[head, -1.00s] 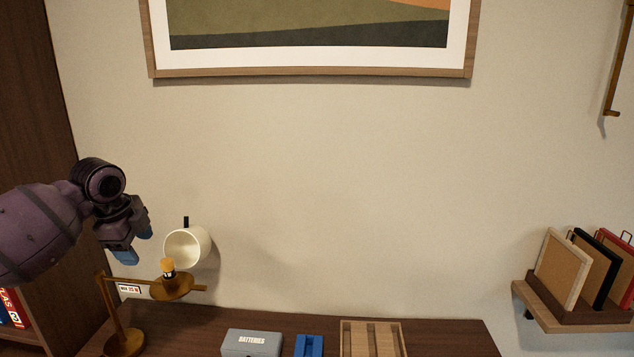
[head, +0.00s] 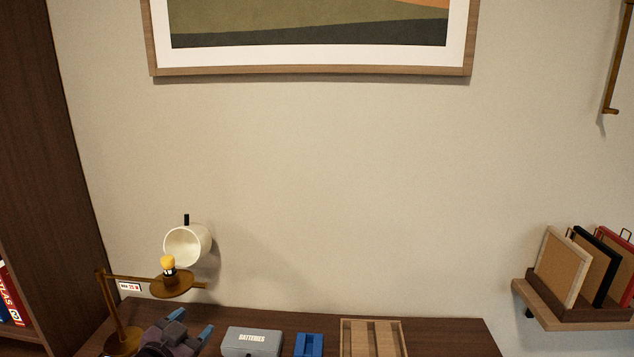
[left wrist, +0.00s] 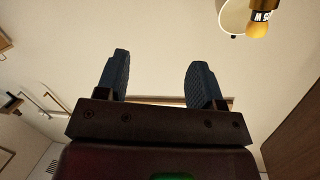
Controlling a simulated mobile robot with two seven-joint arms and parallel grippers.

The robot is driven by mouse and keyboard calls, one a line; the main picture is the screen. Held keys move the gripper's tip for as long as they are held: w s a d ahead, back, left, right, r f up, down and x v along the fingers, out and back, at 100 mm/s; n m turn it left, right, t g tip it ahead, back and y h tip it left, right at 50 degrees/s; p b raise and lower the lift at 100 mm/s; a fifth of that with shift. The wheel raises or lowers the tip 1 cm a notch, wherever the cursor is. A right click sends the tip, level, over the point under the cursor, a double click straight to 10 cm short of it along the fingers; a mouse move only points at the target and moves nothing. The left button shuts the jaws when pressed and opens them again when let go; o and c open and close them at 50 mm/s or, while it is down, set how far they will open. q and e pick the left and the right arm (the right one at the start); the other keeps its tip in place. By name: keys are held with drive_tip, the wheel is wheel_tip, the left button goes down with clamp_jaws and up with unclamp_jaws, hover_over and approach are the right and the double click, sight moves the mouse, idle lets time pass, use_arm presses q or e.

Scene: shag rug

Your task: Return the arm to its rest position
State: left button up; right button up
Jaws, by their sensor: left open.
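My left gripper (head: 191,329) is low at the bottom left of the head view, in front of the dark wooden surface. Its two blue fingers are apart with nothing between them. They also show apart and empty in the left wrist view (left wrist: 158,82). The gripper appears between the brass lamp stand (head: 122,340) and the grey batteries box (head: 252,342); I cannot tell whether it touches either. My right gripper is not in view.
A white lamp shade (head: 187,246) and a yellow-topped bulb (head: 168,264) are above the gripper. A blue holder (head: 308,345) and a wooden tray (head: 372,322) stand to the right. A wall shelf (head: 575,318) holds frames at far right.

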use_arm(q)
drive_tip(key=s+a+f+n+g+y, duration=0.1)
drive_tip(key=s+f+n+g+y, duration=0.1)
drive_tip(key=s+f, duration=0.8)
drive_tip(key=s+a+f+n+g+y, duration=0.1)
drive_tip(key=s+f+n+g, duration=0.1)
drive_tip(key=s+f, duration=0.8)
drive_tip(key=s+n, duration=0.1)
drive_tip(key=s, duration=0.5)
drive_tip(key=shift+a+f+n+y+b, duration=0.25)
drive_tip(key=shift+n+y+b, duration=0.1)
drive_tip(key=shift+n+y, duration=0.05)
drive_tip(key=shift+s, duration=0.1)
drive_tip(key=shift+c, duration=0.4)
